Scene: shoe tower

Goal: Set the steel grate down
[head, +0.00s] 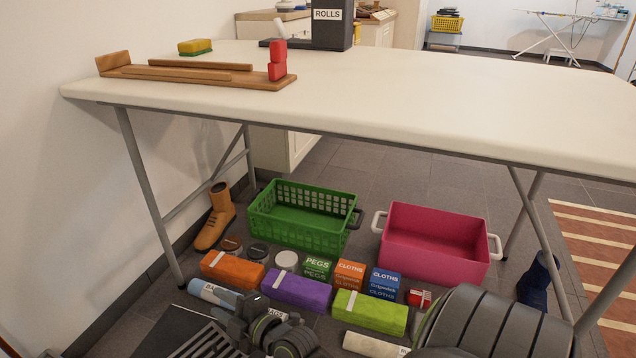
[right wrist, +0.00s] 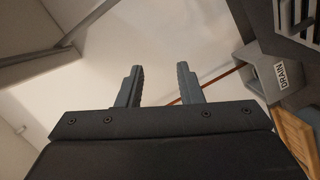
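A dark slatted grate (head: 208,342) shows at the bottom left of the head view, low by the floor. Its near part is cut off by the frame edge. My right gripper (head: 246,318) is just right of the grate, with a white label close by. In the right wrist view its two fingers (right wrist: 158,84) stand apart with nothing between them. A grey part with a DRAIN label (right wrist: 293,72) is to the right of the fingers, apart from them. My left gripper is not in view.
The white table (head: 420,95) spans above. On the floor beneath are a green basket (head: 300,235), a pink bin (head: 430,255), orange (head: 232,270), purple (head: 296,290) and lime (head: 370,312) packs, small boxes and a brown boot (head: 214,222). A table leg (head: 150,195) stands left.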

